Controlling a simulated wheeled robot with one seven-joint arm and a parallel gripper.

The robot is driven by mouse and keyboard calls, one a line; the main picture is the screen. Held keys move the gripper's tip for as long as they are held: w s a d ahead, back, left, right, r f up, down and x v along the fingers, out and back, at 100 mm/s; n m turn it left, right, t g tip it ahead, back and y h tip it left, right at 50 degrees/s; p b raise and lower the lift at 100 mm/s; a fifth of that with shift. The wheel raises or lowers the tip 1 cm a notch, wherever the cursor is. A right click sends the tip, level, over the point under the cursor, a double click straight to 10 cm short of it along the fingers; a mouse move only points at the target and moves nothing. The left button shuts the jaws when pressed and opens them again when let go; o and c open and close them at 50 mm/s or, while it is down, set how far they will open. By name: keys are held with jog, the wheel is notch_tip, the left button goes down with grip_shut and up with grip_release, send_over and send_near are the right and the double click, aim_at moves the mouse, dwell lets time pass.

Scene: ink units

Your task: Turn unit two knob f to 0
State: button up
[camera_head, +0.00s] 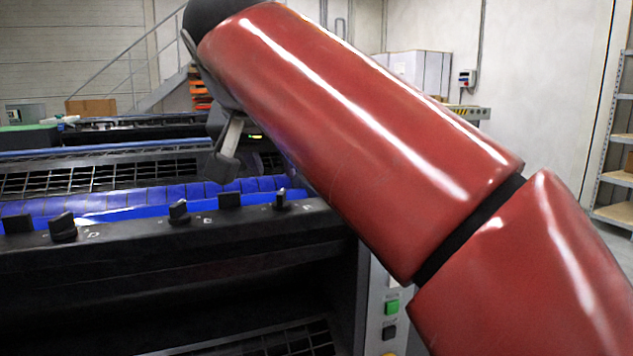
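A row of several black knobs stands along the black front rail (200,240) of the nearest ink unit. They include a far-left knob (18,223), a left knob (63,229), a middle knob (179,212), a squat knob (230,199) and a right knob (281,200).
A blue segmented strip (140,202) runs behind the knobs, with a black grille (60,180) beyond. A panel with a green button (392,307) is below my arm. Shelving (612,150) stands at the right. My arm covers much of the view's right half.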

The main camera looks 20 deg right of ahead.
aim_at(281, 191)
jog(key=x, duration=0.7)
jog(key=shift+w+f, duration=0.25)
grip_shut()
